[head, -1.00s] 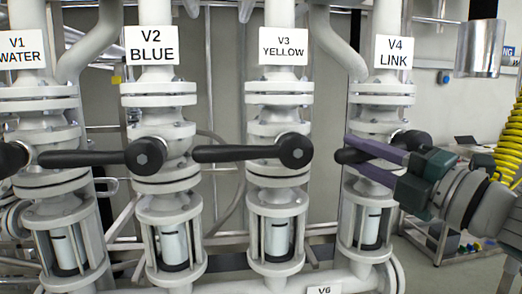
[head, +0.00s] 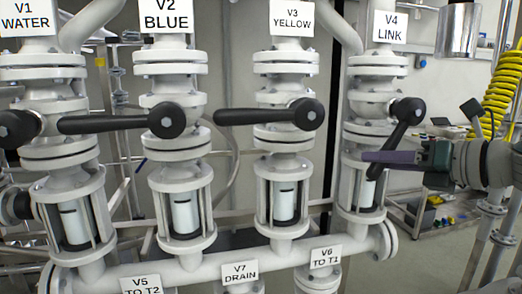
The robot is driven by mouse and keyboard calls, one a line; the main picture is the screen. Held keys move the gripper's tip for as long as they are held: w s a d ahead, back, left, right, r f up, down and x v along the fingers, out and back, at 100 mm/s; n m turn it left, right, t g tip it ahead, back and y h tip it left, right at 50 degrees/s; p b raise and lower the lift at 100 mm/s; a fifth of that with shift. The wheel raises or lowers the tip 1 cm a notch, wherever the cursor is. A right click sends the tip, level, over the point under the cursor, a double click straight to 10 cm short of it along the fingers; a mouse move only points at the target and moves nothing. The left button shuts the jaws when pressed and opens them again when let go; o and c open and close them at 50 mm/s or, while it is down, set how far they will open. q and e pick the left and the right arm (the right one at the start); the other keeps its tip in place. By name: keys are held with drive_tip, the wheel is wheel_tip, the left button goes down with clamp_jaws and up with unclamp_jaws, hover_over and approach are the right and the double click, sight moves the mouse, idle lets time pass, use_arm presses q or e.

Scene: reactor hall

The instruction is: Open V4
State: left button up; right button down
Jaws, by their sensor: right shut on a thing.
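The V4 valve carries a white LINK label (head: 390,26) and stands right of the other valves in the head view. Its black lever (head: 398,134) slants from the hub at upper right down and slightly left, steeper than the other levers. My right gripper (head: 378,160) reaches in from the right, with purple fingers shut on the lower part of the V4 lever. The fingers cover part of the lever there. My left gripper is not in the view.
The V3 lever (head: 265,115), V2 lever (head: 110,124) and V1 lever (head: 18,128) lie near left of my gripper. A pipe (head: 215,262) runs below. A yellow coiled hose (head: 499,88) and metal cylinder (head: 458,30) are at right.

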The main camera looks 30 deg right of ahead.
drive_tip(key=shift+s+d+f+n+g+h+p, duration=0.3)
drive_tip(key=shift+d+n+h+p, duration=0.15)
drive_tip(key=shift+d+n, duration=0.35)
drive_tip(key=shift+s+d+f+n+g+h+p, duration=0.15)
drive_tip(key=shift+d+f+n+g+h+p, duration=0.15)
drive_tip(key=shift+d+n+h, duration=0.5)
drive_tip(key=shift+s+d+f+n+g+h+p, duration=0.25)
drive_tip(key=shift+d+n+p, duration=0.2)
drive_tip(key=shift+d, duration=0.65)
drive_tip(key=c, duration=0.7)
unclamp_jaws()
drive_tip(key=shift+r, duration=0.1)
